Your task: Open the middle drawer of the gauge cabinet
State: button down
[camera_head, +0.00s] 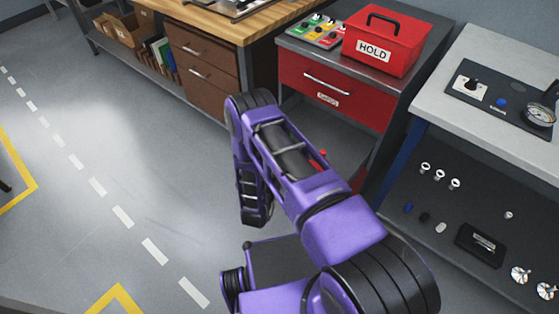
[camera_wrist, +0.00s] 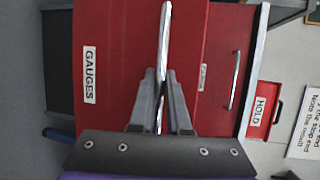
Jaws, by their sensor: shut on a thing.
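In the wrist view, turned on its side, a red drawer front (camera_wrist: 120,60) carries a white GAUGES label (camera_wrist: 89,75). My gripper (camera_wrist: 161,78) is shut on its long silver bar handle (camera_wrist: 165,30), one finger on each side. This front seems to stand forward of the red top drawer (camera_wrist: 222,50), whose label it borders; how far is unclear. In the head view, the gauge cabinet (camera_head: 330,85) shows its shut top drawer with a silver handle. A grey space lies below it. My purple arm hides the gripper and most of the GAUGES drawer there.
A red HOLD box (camera_head: 388,40) and a tray of coloured parts (camera_head: 325,30) stand on the cabinet. A wooden bench with brown drawers (camera_head: 200,68) is at left, a grey bench (camera_head: 500,85) at right. Open floor (camera_head: 110,130) lies to the left.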

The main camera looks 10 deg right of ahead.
jog(key=c, duration=1.2)
grip_release()
jog(key=shift+o, duration=0.2)
jog(key=shift+s, duration=0.1)
jog(key=p+v, duration=0.1)
jog(key=v, duration=1.6)
jog(key=shift+p, duration=0.3)
jog(key=shift+a, duration=0.2)
